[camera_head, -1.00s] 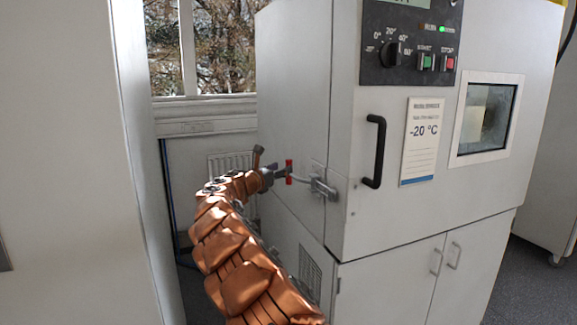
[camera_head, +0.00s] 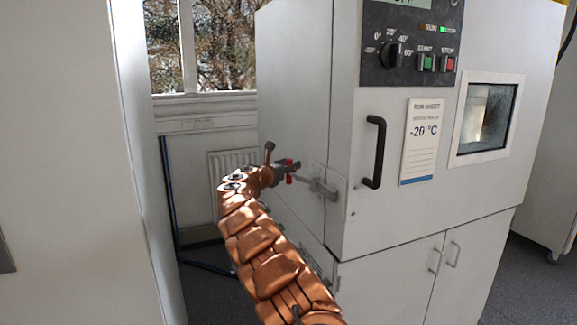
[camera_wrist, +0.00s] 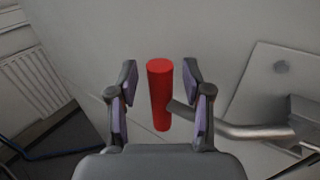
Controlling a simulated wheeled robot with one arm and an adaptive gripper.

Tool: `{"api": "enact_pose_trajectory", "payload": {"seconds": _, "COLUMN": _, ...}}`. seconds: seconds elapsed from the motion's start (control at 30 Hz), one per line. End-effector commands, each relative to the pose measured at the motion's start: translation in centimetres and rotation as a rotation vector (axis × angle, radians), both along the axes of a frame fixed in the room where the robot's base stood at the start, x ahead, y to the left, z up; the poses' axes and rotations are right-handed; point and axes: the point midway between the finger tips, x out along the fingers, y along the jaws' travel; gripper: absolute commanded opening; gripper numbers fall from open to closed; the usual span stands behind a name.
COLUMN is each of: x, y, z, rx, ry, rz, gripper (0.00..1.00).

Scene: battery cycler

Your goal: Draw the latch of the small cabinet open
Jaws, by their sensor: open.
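The small cabinet (camera_head: 300,110) is a light grey box with a control panel on its front. Its latch (camera_head: 320,188) sits at the left side near the front edge, a metal bracket and rod ending in a red grip (camera_head: 289,172). In the wrist view the red grip (camera_wrist: 160,94) stands between the two fingers of my gripper (camera_wrist: 159,105), with clear gaps on both sides. The metal rod (camera_wrist: 235,129) runs from the grip to a plate at right. My gripper (camera_head: 284,171) is open around the grip. In the head view the fingers partly hide it.
A black door handle (camera_head: 375,152) stands out from the cabinet front. A pale wall panel (camera_head: 70,160) fills the left. A radiator (camera_head: 230,165) stands under the window behind my arm. Floor shows between panel and cabinet.

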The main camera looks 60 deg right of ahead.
Motion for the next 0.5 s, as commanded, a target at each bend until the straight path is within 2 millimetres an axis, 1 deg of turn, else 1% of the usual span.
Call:
{"api": "enact_pose_trajectory", "payload": {"seconds": 0.1, "x": 0.0, "y": 0.0, "z": -0.01, "rx": 0.0, "ry": 0.0, "rz": 0.0, "gripper": 0.5}}
{"api": "enact_pose_trajectory", "payload": {"seconds": 0.5, "x": 0.01, "y": 0.02, "z": -0.02, "rx": 0.0, "ry": 0.0, "rz": 0.0, "gripper": 0.08}}
